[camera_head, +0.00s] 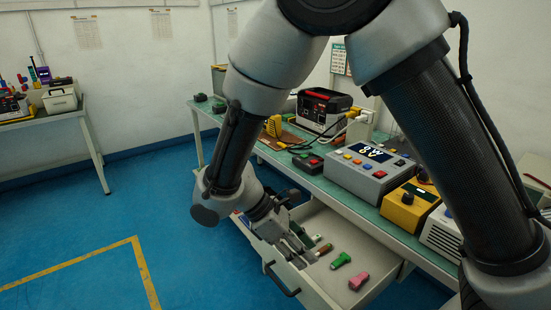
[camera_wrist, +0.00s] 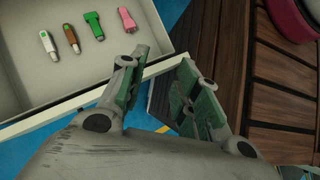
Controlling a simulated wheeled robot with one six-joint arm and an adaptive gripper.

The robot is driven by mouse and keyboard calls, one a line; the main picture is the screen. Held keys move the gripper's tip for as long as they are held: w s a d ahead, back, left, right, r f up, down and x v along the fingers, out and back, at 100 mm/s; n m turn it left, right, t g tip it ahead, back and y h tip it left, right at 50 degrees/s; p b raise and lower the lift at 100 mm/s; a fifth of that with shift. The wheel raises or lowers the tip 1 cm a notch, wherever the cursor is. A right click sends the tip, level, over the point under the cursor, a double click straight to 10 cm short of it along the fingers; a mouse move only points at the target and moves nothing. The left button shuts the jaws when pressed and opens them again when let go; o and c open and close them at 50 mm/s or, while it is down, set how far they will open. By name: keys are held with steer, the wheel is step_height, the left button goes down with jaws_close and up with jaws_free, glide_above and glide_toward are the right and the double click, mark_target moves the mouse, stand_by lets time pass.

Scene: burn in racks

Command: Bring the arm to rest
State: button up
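My arm reaches down across the camera_head view, bent at the elbow, to the open drawer. My gripper (camera_head: 300,256) is low over the drawer's left part; in the camera_wrist view my gripper (camera_wrist: 168,66) has its two fingers apart, with nothing between them. The drawer (camera_head: 330,294) holds a row of small stick-shaped items: a pink one (camera_head: 359,281), a green one (camera_head: 341,261), a brown one (camera_head: 324,250) and a white one (camera_wrist: 48,45). In the camera_wrist view the fingers are near the drawer's front wall (camera_wrist: 60,117), apart from the items.
The workbench (camera_head: 322,186) above the drawer carries a grey device with coloured buttons (camera_head: 368,172), a yellow box (camera_head: 408,207) and a black-and-red unit (camera_head: 322,110). A second bench (camera_head: 60,116) stands at the left. The blue floor (camera_head: 110,210) between them is clear.

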steer(key=w+d+r+m+y, duration=0.1)
steer(key=d+r+m+y, duration=0.5)
steer(key=d+r+m, duration=0.45)
steer(key=s+d+r+m+t+y, duration=0.1)
steer(key=s+d+r+m+t, duration=0.1)
steer(key=d+r, duration=0.4)
steer(key=s+d+r+m+t+y, duration=0.1)
steer(key=s+d+r+m+t, duration=0.2)
steer(key=d+r, duration=0.4)
steer(key=s+d+m, duration=0.1)
steer(key=d+m, duration=0.1)
steer(key=d, duration=0.5)
steer(key=shift+s+t, duration=0.2)
steer(key=shift+t, duration=0.1)
